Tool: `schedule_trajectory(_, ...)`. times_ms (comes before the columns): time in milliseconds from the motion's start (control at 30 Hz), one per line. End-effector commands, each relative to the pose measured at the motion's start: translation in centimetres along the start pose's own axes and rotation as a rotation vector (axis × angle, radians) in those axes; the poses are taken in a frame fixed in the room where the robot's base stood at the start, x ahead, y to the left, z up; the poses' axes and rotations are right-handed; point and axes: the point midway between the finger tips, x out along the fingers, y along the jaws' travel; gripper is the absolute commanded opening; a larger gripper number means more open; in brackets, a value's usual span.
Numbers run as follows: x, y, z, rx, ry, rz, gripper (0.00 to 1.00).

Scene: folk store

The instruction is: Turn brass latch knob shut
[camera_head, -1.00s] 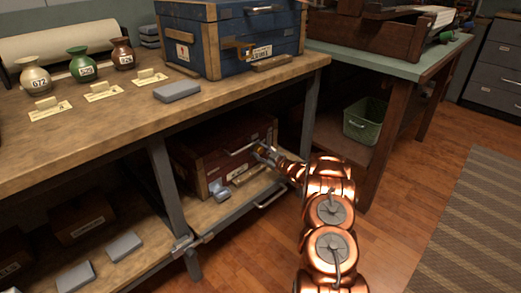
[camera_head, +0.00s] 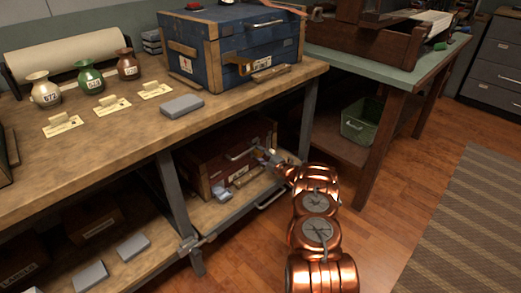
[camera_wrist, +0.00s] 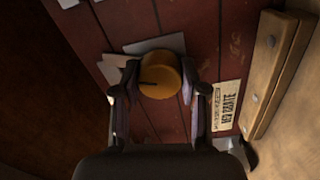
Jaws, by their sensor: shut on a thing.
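In the wrist view the round brass latch knob (camera_wrist: 160,80), with a dark line on its face, sits between the two fingers of my gripper (camera_wrist: 156,92). My gripper is shut on the knob. Behind it is the dark red plank face of a crate (camera_wrist: 218,30), with a pale metal plate partly hidden by the knob. In the head view the red crate (camera_head: 205,160) stands on the lower shelf, and my gripper (camera_head: 263,158) is at its front. The knob is too small there to make out clearly.
A label reading "RED CRATE" (camera_wrist: 227,105) and a wooden batten (camera_wrist: 275,75) lie right of the knob. A blue crate (camera_head: 240,55), three vases and a grey block (camera_head: 182,105) are on the benchtop above. A green bin (camera_head: 362,125) stands at right; the floor (camera_head: 400,220) is open.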

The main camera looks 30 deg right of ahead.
Motion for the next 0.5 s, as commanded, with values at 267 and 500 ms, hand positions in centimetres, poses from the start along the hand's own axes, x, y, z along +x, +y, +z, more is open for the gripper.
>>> schedule_trajectory(267, 0.03, 0.42, -0.19, -0.183, 0.005, 0.001, 0.08)
schedule_trajectory(500, 0.00, 0.36, -0.12, -0.293, 0.007, 0.001, 0.08)
